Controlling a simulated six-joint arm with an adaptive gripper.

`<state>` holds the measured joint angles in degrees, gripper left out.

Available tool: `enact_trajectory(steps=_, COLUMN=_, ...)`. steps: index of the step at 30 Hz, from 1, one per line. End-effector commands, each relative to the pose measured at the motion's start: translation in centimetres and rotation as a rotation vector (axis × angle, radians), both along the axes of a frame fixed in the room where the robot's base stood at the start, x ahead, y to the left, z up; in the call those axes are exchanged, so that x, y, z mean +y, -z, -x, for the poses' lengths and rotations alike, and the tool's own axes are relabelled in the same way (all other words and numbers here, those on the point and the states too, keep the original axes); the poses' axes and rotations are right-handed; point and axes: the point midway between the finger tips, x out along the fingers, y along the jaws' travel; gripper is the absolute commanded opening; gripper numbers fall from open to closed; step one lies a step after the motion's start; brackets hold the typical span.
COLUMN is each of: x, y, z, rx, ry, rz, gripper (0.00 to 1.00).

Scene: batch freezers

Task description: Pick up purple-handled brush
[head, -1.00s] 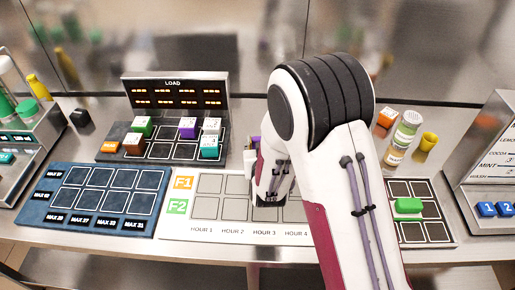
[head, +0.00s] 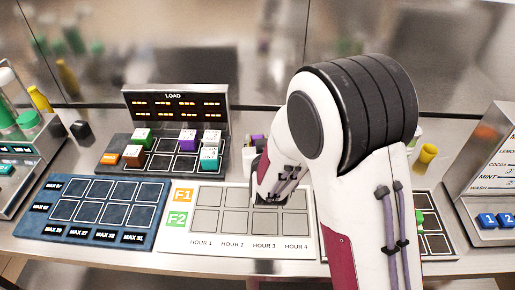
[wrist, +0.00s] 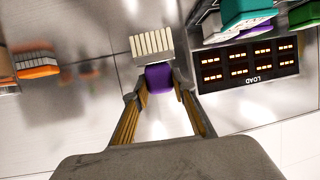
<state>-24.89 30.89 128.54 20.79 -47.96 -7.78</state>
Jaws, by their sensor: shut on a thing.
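The purple-handled brush (wrist: 159,79) shows in the wrist view, with pale ribbed bristles pointing away from my gripper. My gripper (wrist: 160,93) is shut on its purple handle, one finger on each side. In the head view my arm covers most of the gripper. A small purple patch (head: 258,138) shows just left of my arm, behind the white hour board, but I cannot tell there whether it is the brush.
The LOAD display (head: 174,107) stands at the back, with several coloured blocks on its black tray (head: 120,143). A blue grid board (head: 50,208) lies front left, the white hour board (head: 180,228) front centre. An orange brush (wrist: 36,66) shows in the wrist view. A yellow cup (head: 427,155) stands right.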

Motion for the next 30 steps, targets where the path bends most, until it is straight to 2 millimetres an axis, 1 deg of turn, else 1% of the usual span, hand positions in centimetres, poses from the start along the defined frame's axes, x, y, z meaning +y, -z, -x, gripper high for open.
enact_trajectory(steps=1, x=0.0, y=-0.8, z=-0.1, rx=-0.004, ry=0.0, rz=-0.001, gripper=0.04)
enact_trajectory(steps=6, x=0.0, y=-2.6, z=-0.1, rx=-0.004, ry=-0.001, rz=-0.002, gripper=0.04)
enact_trajectory(steps=12, x=0.0, y=-3.9, z=0.0, rx=-0.002, ry=0.0, rz=-0.001, gripper=0.04)
enact_trajectory(steps=18, x=0.0, y=-4.3, z=0.0, rx=-0.001, ry=-0.001, rz=-0.001, gripper=0.04)
enact_trajectory(steps=30, x=0.0, y=-4.3, z=0.0, rx=-0.001, ry=-0.001, rz=-0.001, gripper=0.04)
